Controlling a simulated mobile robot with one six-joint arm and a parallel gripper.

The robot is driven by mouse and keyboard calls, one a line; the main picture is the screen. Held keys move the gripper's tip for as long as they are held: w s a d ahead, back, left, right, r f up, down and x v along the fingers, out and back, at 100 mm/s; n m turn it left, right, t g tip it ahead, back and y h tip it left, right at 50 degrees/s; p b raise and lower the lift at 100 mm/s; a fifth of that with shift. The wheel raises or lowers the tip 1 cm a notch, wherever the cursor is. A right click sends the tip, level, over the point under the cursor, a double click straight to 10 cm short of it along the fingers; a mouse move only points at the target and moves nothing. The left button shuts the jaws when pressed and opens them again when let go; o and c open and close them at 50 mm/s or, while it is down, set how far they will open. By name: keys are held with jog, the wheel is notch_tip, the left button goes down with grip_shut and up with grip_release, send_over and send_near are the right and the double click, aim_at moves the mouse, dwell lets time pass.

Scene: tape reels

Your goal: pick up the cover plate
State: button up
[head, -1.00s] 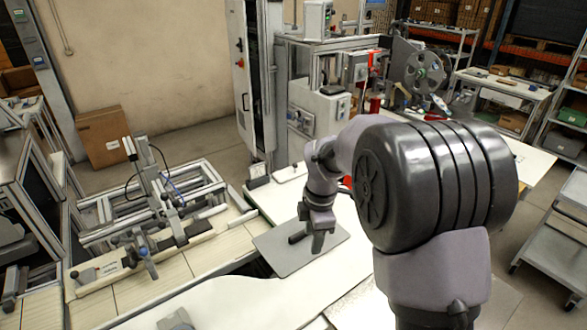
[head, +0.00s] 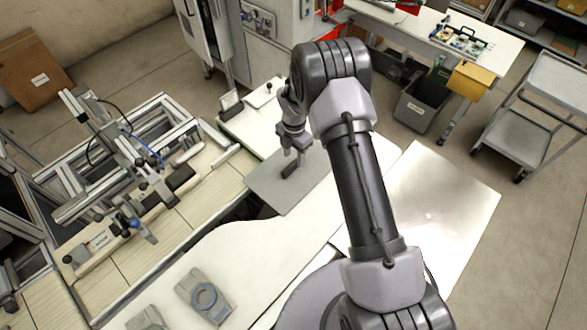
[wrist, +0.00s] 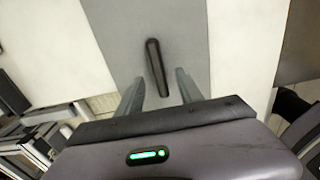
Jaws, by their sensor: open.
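The cover plate (head: 270,190) is a flat grey rectangle with a dark raised bar handle (head: 291,168). It lies at the edge of the white worktop, partly over a dark gap. The wrist view shows the plate (wrist: 186,28) and its handle (wrist: 157,68) running away from me. My gripper (head: 294,158) is above the handle. In the wrist view its two open fingers (wrist: 158,88) are spread on either side of the handle's near end. Nothing is held. Whether the fingers reach down to handle height is unclear.
A grey bracket with a round opening (head: 207,297) lies on the white worktop (head: 235,258) at the front. An aluminium frame fixture (head: 130,165) stands on the wooden bench to the left. A small dark stand (head: 231,104) is behind the plate. A wheeled cart (head: 515,130) is far right.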

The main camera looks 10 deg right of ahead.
aim_at(293, 163)
notch_tip(293, 163, down, 4)
jog(key=shift+w+a+f, duration=0.1)
jog(key=shift+w+f, duration=0.05)
jog(key=c, duration=0.3)
grip_shut()
dwell(1.0)
